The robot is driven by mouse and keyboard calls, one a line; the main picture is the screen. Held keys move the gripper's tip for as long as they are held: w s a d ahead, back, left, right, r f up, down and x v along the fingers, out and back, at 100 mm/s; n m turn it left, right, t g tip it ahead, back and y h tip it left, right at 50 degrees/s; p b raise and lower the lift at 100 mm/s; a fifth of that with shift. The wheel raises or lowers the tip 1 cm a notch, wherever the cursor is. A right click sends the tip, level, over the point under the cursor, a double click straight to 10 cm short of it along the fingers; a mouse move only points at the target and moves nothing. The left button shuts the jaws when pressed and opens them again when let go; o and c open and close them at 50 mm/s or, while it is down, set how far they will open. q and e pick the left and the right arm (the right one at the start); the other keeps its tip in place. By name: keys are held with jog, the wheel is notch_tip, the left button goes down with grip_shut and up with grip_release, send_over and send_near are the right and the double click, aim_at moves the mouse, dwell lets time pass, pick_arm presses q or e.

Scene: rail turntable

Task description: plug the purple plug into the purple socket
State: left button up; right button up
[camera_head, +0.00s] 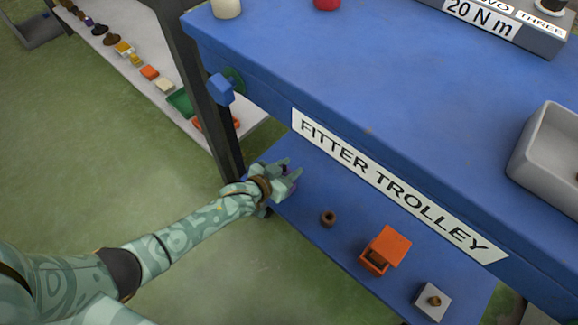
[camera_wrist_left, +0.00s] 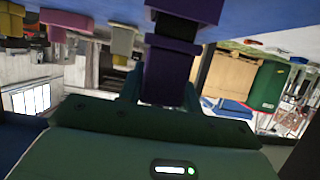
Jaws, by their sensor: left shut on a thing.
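My left gripper (camera_head: 290,171) reaches in beside the left post of the blue trolley, under the edge of its top and over the lower shelf. In the left wrist view its two fingers (camera_wrist_left: 164,92) are shut on the purple plug (camera_wrist_left: 166,75). In the head view only a bit of purple shows at the fingers. My right gripper is not in view.
The trolley's lower shelf (camera_head: 315,185) holds a brown ring (camera_head: 328,218), an orange box (camera_head: 388,247) and a white block (camera_head: 432,301). The dark post (camera_head: 205,100) stands close to my gripper.

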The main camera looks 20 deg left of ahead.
pick_arm(q)
jog(key=shift+f+b, duration=0.45)
jog(key=shift+f, duration=0.25)
jog(key=o, duration=1.1)
